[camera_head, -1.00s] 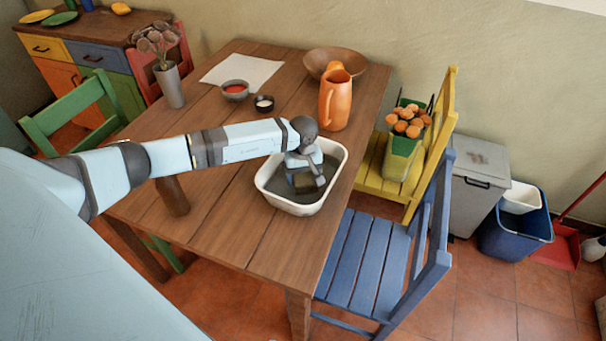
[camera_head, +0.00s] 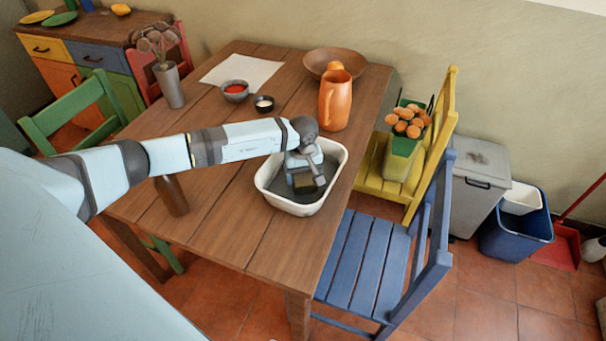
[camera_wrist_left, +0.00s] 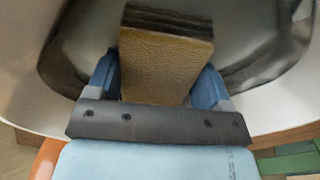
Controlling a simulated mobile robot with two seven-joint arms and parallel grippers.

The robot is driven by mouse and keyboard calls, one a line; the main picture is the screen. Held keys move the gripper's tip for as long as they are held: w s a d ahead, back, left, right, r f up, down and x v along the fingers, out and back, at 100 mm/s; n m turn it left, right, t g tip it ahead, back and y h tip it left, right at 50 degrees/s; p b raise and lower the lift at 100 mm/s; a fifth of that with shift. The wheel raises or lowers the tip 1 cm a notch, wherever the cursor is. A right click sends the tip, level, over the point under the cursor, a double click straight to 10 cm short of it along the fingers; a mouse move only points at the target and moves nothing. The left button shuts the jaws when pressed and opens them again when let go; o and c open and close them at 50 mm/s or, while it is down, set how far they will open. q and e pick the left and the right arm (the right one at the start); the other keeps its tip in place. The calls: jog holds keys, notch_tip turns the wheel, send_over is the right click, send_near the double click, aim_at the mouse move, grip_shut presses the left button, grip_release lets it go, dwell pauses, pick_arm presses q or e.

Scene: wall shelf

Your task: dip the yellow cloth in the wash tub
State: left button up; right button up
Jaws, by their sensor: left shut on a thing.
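The white wash tub (camera_head: 298,208) stands on the wooden table near its right edge, with dark grey liquid or bottom inside. My left gripper (camera_head: 305,182) reaches down into the tub from above. It is shut on the yellow cloth (camera_wrist_left: 165,65), which looks like a thick folded brownish-yellow block between the two blue fingers in the left wrist view. My right gripper is not in view.
An orange jug (camera_head: 334,104) stands just behind the tub, with a brown bowl (camera_head: 330,62) beyond. A blue chair (camera_head: 366,262) and yellow chair (camera_head: 445,110) flank the right edge.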

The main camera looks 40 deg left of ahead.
aim_at(303, 174)
pick_arm(q)
jog(key=shift+s+f, duration=0.15)
jog(key=shift+f, duration=0.05)
dwell(0.3)
jog(key=shift+r+p, duration=0.35)
jog(key=shift+r, duration=0.25)
notch_tip(303, 174, up, 12)
jog(key=p, duration=0.5)
jog(key=shift+p, duration=0.35)
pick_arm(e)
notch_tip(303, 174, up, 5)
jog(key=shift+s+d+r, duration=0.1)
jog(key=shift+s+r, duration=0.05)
